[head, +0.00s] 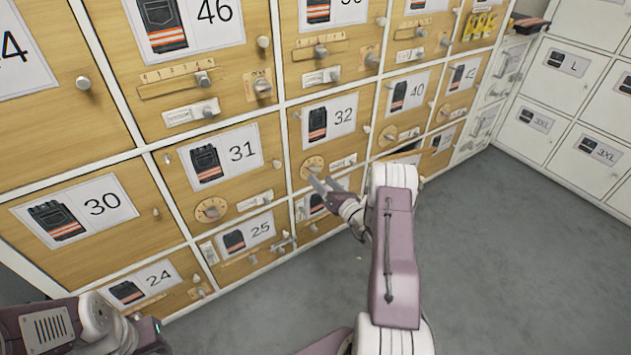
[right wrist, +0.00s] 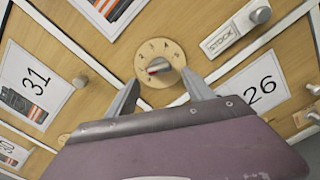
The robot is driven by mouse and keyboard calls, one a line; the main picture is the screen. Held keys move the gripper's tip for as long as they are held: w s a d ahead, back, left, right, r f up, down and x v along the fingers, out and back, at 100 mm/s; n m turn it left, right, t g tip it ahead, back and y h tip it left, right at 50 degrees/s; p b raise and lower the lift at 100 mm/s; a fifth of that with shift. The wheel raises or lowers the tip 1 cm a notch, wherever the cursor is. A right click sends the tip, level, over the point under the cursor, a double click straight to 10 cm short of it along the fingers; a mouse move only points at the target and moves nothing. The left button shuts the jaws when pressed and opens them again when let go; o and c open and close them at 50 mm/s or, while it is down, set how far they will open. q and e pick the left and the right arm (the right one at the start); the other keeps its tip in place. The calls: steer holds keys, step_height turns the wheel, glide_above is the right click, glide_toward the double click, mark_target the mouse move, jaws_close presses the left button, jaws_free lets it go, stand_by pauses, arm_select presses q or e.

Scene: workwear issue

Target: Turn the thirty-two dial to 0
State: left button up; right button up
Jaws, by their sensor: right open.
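The thirty-two dial (head: 313,165) is a round wooden disc low on the door marked 32 (head: 330,121). In the right wrist view the dial (right wrist: 160,53) has small digits around its rim and a grey knob with a red mark (right wrist: 157,68) toward the lower left. I cannot read its setting surely. My right gripper (head: 321,182) is in front of the dial. In the right wrist view its open fingers (right wrist: 161,79) are spread at either side of the dial's lower part, with nothing between them gripped. My left arm shows at the lower left; its fingers cannot be made out.
A similar dial (head: 211,209) is on the door marked 31 (head: 229,155). A stock slider plate (head: 343,162) sits beside the thirty-two dial. White lockers (head: 566,80) stand at right. The grey floor (head: 490,250) is clear.

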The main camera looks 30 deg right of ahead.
mark_target(314, 170)
steer(key=w+b, duration=0.1)
steer(key=w, duration=0.2)
steer(key=shift+w+a, duration=0.15)
steer(key=shift+w, duration=0.25)
jaws_close()
arm_select(q)
step_height(314, 170, down, 2)
steer(key=shift+f, duration=0.1)
arm_select(e)
steer(key=shift+n, duration=0.4)
arm_select(q)
steer(key=shift+r, duration=0.35)
arm_select(e)
steer(key=shift+d+f+n, duration=0.1)
steer(key=shift+n, duration=1.7)
steer(key=shift+d+f+n, duration=0.1)
steer(key=shift+n, duration=1.7)
